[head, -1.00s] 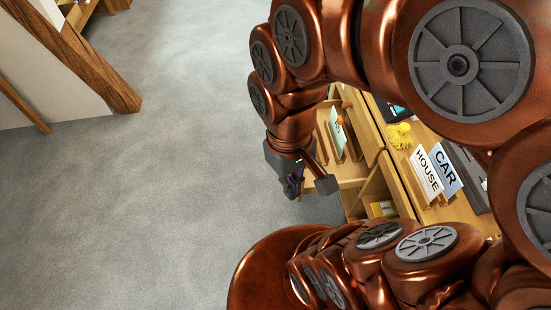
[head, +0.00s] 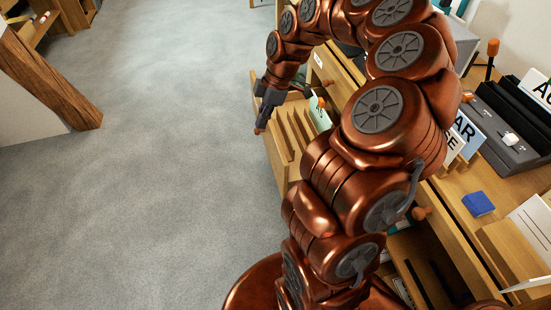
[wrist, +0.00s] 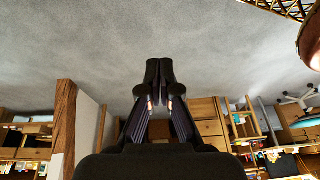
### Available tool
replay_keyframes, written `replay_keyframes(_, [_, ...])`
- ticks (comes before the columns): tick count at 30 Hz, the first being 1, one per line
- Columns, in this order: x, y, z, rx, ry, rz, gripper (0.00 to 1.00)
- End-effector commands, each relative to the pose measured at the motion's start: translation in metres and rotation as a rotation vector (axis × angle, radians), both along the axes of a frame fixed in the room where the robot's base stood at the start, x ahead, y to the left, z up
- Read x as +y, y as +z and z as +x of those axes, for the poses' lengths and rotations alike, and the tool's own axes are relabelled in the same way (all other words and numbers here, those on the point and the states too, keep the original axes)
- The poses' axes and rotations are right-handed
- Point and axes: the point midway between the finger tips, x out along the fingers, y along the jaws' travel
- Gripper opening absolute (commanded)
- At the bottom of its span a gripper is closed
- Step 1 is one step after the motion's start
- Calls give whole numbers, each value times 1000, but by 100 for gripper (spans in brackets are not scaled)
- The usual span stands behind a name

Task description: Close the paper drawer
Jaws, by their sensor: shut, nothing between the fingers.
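A light wooden drawer (head: 272,160) with upright dividers stands pulled out from the desk in the head view. My arm hides part of the drawer and of the desk front.
The desk top at right holds a blue block (head: 478,204), lettered cards (head: 465,130) and a black rack (head: 510,105). An orange knob (head: 421,214) shows on the desk front. A timber brace (head: 50,75) stands at left. The grey floor (head: 170,180) between is clear.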

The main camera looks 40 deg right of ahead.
Motion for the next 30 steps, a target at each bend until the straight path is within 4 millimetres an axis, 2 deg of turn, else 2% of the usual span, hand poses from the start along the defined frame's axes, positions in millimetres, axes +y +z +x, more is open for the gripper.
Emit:
replay_keyframes(1, [-13, -23, 2, -8, 4, 4, 0])
replay_keyframes(3, [-26, -37, 3, -19, 21, 2, 0])
replay_keyframes(9, [-40, -52, 4, -32, 39, -1, 0])
replay_keyframes(17, [-33, -72, 6, -30, 39, -1, 0])
replay_keyframes(30, [-10, -143, 16, -30, 39, 0, 0])
